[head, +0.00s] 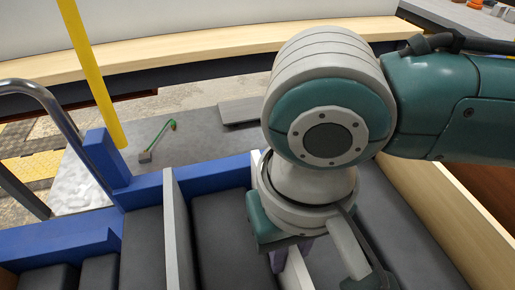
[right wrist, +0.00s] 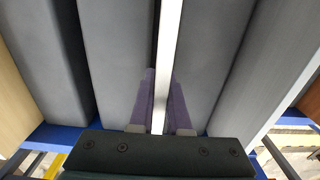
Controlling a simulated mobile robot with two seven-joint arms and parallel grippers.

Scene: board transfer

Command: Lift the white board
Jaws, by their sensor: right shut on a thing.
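The white board (right wrist: 168,45) is a thin upright panel standing on edge between dark grey cushion-like blocks. Its top edge runs up the middle of the right wrist view. In the head view a short piece of the board (head: 296,272) shows below my right gripper (head: 290,256). In the right wrist view the purple fingers of my right gripper (right wrist: 162,110) lie on both sides of the board and are shut on it. My arm hides much of the board in the head view. How far it stands above the blocks I cannot tell. My left gripper is not in view.
A second pale upright panel (head: 178,235) stands to the left. Grey blocks (head: 222,235) fit closely around the boards. A blue frame (head: 60,240), a metal handrail (head: 50,100) and a yellow post (head: 92,70) stand at the left. A green-handled tool (head: 158,138) lies beyond.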

